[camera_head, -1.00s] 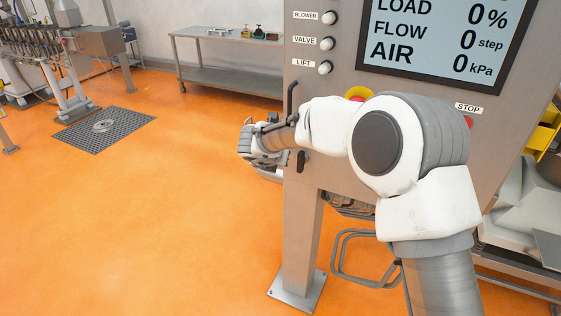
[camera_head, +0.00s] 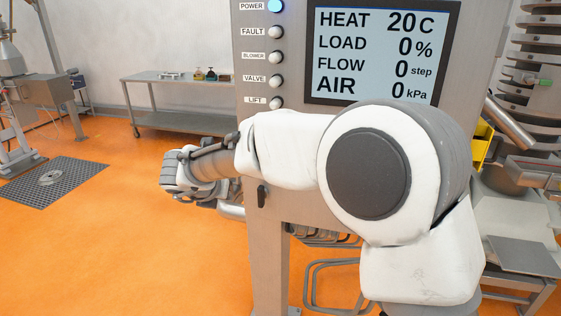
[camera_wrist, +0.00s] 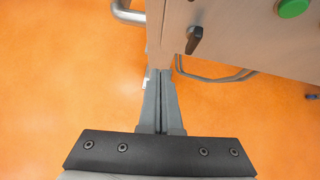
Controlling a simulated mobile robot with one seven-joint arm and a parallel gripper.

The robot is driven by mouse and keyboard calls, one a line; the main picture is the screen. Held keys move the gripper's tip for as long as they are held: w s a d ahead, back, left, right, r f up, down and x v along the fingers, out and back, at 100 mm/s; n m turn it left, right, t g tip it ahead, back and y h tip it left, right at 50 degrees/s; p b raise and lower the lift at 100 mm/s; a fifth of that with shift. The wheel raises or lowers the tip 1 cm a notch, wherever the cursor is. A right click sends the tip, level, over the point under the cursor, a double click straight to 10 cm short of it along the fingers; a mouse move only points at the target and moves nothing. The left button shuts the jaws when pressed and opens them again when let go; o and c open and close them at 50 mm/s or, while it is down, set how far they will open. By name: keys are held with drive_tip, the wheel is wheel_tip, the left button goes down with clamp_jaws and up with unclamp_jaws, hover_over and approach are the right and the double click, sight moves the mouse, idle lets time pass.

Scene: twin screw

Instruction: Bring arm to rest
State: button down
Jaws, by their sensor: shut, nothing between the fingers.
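My arm reaches across the front of the grey control cabinet, with its wrist at the left of the cabinet in the head view. My gripper (camera_wrist: 161,80) shows in the wrist view with its two grey fingers together and nothing between them. In the head view its fingers are hard to make out behind the wrist. The control cabinet (camera_head: 480,25) carries a lit screen (camera_head: 380,50) reading HEAT 20 C, LOAD 0, FLOW 0 and AIR 0. The POWER button (camera_head: 275,6) glows blue.
A black handle (camera_wrist: 195,40) and a green button (camera_wrist: 293,8) on the cabinet show near the gripper. A metal bar (camera_wrist: 128,13) is at the top. A steel table (camera_head: 180,120) stands at the back. Orange floor (camera_head: 90,260) is open at left.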

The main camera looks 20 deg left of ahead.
drive_tip(key=w+d+r+n+t+y, duration=0.1)
drive_tip(key=d+r+n+t+y, duration=0.15)
drive_tip(key=d+r+n, duration=0.5)
drive_tip(key=w+d+r+n+t+y, duration=0.1)
drive_tip(key=d+r+n+y, duration=0.3)
drive_tip(key=r+n, duration=0.65)
drive_tip(key=s+d+f+n+g+h, duration=0.2)
drive_tip(key=s+d+f+n, duration=0.2)
drive_tip(key=s+d, duration=0.4)
drive_tip(key=s+d+f+n+g+h, duration=0.2)
drive_tip(key=s+d+n, duration=0.5)
drive_tip(key=d, duration=0.6)
drive_tip(key=s+d+f+n+g+h, duration=0.3)
drive_tip(key=s+d+f+n, duration=0.2)
drive_tip(key=s+d, duration=0.5)
drive_tip(key=shift+s+d+f+n, duration=0.25)
drive_tip(key=shift+s+f+n, duration=0.1)
drive_tip(key=shift+f+n, duration=0.1)
drive_tip(key=shift+h, duration=0.25)
